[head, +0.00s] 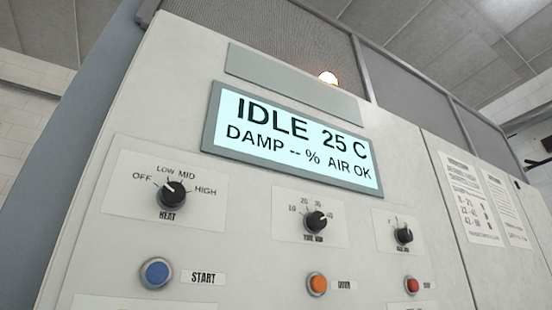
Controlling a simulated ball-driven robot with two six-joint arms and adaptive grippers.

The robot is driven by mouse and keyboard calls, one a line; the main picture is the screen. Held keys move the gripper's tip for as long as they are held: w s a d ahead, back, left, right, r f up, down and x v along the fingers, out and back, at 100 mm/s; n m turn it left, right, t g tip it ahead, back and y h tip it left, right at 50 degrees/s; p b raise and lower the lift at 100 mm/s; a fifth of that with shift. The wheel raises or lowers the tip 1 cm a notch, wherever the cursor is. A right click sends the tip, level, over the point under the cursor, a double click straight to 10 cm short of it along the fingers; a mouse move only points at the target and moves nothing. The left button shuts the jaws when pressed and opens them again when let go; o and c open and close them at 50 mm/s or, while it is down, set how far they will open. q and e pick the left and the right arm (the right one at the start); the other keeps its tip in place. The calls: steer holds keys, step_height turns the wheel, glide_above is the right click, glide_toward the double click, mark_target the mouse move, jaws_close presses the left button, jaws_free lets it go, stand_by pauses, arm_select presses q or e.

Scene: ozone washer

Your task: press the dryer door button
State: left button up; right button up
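The dryer's pale panel (160,95) fills the head view, seen from below and tilted. The orange button (317,284) is at the bottom middle; the small label (345,285) to its right is blurred but looks like DOOR. A blue button (156,272) with a START label is to its left. A red button (412,285) with a label too small to read is to its right. The display (290,140) reads IDLE 25 C, DAMP -- %, AIR OK. Neither of my grippers is in view.
Three black knobs sit above the buttons: the heat knob (172,194), a middle knob (316,221) and a right knob (403,234). Printed sheets (470,198) hang on the right. No obstacle shows before the panel.

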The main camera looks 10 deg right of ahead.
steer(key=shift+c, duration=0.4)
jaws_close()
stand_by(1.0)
